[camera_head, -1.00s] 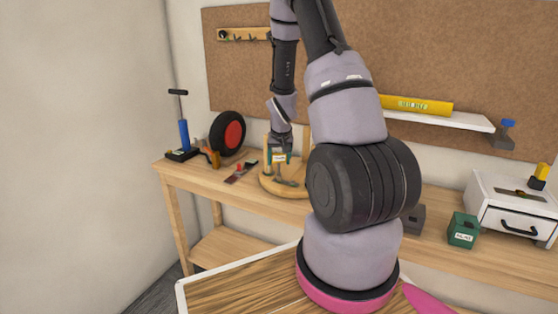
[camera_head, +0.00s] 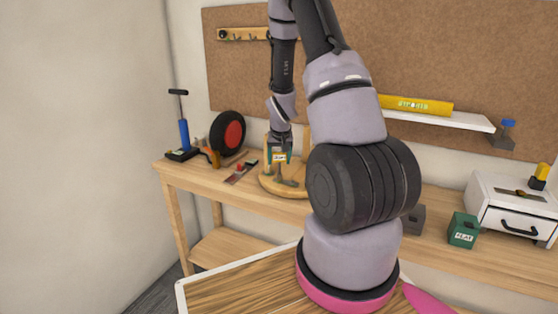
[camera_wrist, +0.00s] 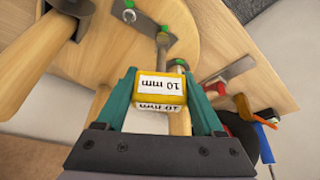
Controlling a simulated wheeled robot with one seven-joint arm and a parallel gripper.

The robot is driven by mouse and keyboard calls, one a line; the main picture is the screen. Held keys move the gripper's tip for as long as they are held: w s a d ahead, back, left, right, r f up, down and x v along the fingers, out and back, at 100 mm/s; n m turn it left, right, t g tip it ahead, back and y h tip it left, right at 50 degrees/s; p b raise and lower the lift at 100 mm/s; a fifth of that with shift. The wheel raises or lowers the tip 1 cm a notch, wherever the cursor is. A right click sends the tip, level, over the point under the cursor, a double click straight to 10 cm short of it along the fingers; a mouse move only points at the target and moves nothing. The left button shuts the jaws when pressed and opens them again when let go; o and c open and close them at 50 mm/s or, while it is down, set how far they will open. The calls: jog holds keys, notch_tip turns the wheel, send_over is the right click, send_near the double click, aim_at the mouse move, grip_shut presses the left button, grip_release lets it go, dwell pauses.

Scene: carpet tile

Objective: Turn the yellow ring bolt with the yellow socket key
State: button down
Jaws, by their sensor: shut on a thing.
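The yellow socket key (camera_wrist: 160,97) is a yellow block with white labels, one reading 10 mm. It sits between the two green fingers of my gripper (camera_wrist: 156,76), which is shut on it. In the head view my gripper (camera_head: 279,152) holds it over the round wooden stand (camera_head: 270,186). The stand's board (camera_wrist: 105,42) lies below in the wrist view. Small green-ringed pieces stand on the board; a grey one (camera_wrist: 162,42) is just beyond the key. I cannot make out the yellow ring bolt or whether the key touches it; the key hides what is under it.
A black-and-red wheel (camera_head: 228,133) and a blue pump (camera_head: 184,134) stand left on the bench. Flat tools (camera_head: 241,172) lie nearer the stand. A green box (camera_head: 463,230) and a white drawer unit (camera_head: 512,207) are at the right. A wooden post (camera_wrist: 40,48) rises beside the gripper.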

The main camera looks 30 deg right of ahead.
jog(key=shift+r, duration=2.15)
jog(key=shift+a+f, duration=0.1)
